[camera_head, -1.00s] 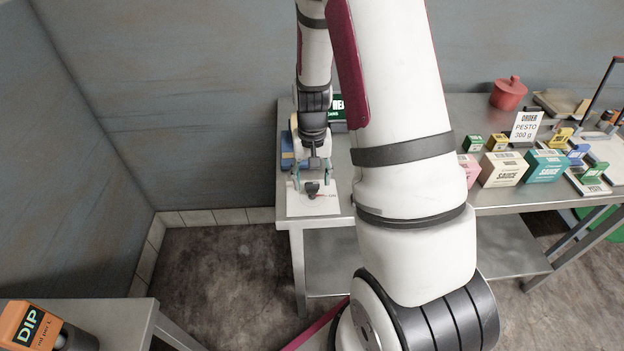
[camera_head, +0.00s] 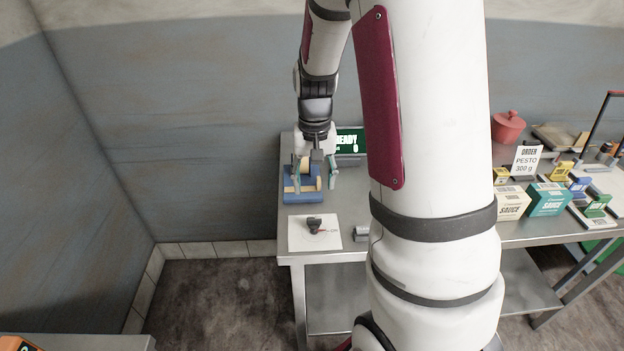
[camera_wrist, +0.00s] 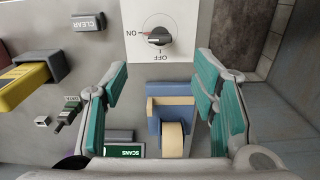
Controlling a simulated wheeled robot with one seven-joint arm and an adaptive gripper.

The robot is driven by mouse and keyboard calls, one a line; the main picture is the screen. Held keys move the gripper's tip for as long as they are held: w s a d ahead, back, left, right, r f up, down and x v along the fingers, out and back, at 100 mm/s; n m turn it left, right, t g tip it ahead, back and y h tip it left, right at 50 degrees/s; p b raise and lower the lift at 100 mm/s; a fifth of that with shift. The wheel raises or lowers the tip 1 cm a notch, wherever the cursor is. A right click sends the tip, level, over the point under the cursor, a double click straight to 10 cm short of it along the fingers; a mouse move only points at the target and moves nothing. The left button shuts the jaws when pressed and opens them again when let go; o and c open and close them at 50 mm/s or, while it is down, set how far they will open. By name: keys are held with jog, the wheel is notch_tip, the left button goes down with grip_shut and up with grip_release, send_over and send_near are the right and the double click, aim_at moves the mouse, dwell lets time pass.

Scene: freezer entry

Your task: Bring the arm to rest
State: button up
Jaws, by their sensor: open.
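My gripper (camera_head: 315,181) is open and empty, with teal finger pads. In the head view it hangs fingers-down over a blue tape dispenser (camera_head: 290,190) with a tan roll, on the left part of the steel table. In the wrist view the dispenser (camera_wrist: 168,128) shows between and beyond the spread fingers (camera_wrist: 165,92), and I see no contact. A white plate with a black rotary knob (camera_head: 314,225) lies in front of the gripper. In the wrist view the knob (camera_wrist: 158,37) is by the ON and OFF marks. My arm hides the table's middle.
A green-screened display (camera_head: 348,141) stands behind the gripper. A grey CLEAR block (camera_wrist: 88,22) is beside the knob plate. Sauce boxes (camera_head: 548,199), an order card (camera_head: 526,160) and a red pot (camera_head: 508,126) stand on the right. Open floor (camera_head: 215,300) lies left of the table.

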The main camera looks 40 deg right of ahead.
jog(key=s+a+r+n+t, duration=0.2)
jog(key=s+a+r+n, duration=0.1)
jog(key=s+a+r, duration=0.4)
jog(key=s+a+r+n+t, duration=0.3)
jog(key=s+a+r, duration=0.5)
jog(key=r, duration=0.5)
jog(key=shift+s+a+r+n, duration=0.3)
jog(key=shift+a+n, duration=0.1)
jog(key=shift+a, duration=0.35)
jog(key=shift+s+a+t, duration=0.1)
jog(key=shift+s+t, duration=0.2)
jog(key=shift+s, duration=0.05)
jog(key=shift+c, duration=0.3)
